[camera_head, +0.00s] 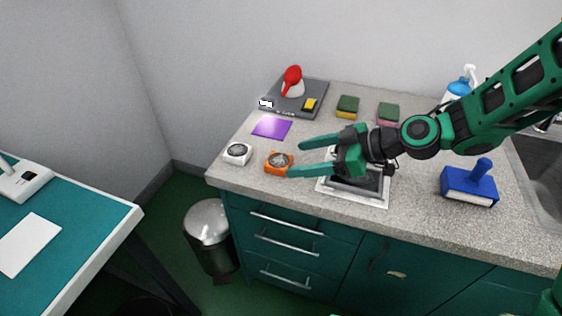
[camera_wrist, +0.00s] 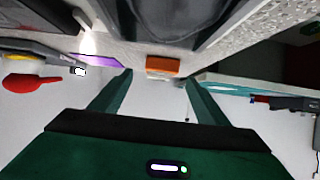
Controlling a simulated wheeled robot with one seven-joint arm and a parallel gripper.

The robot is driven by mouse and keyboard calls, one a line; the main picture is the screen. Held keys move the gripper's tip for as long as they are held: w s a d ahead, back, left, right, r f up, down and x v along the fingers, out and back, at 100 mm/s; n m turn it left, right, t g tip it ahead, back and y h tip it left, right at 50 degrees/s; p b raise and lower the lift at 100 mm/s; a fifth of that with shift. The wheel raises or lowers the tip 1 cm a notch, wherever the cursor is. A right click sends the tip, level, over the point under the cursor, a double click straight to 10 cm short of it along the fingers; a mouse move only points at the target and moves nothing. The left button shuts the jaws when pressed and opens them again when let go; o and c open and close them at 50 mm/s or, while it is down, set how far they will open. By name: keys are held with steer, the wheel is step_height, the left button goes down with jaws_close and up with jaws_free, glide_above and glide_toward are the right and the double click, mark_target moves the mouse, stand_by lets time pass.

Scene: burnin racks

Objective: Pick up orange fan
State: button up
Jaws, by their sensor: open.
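The orange fan (camera_head: 279,162) is a small square block lying on the speckled grey counter, near its front edge, in the head view. In the wrist view the orange fan (camera_wrist: 162,66) shows beyond and between my two fingers. My gripper (camera_head: 300,157) is green, open and empty. Its fingers point left towards the fan, one on the far side and one on the near side, and the near fingertip is close to the fan's right side. I cannot tell whether it touches the fan. In the wrist view my gripper (camera_wrist: 157,76) has its fingers spread apart.
A white fan (camera_head: 237,153) lies left of the orange one.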

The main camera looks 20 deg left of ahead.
mark_target(284, 161)
steer(key=shift+x, duration=2.8)
steer(key=c, duration=1.1)
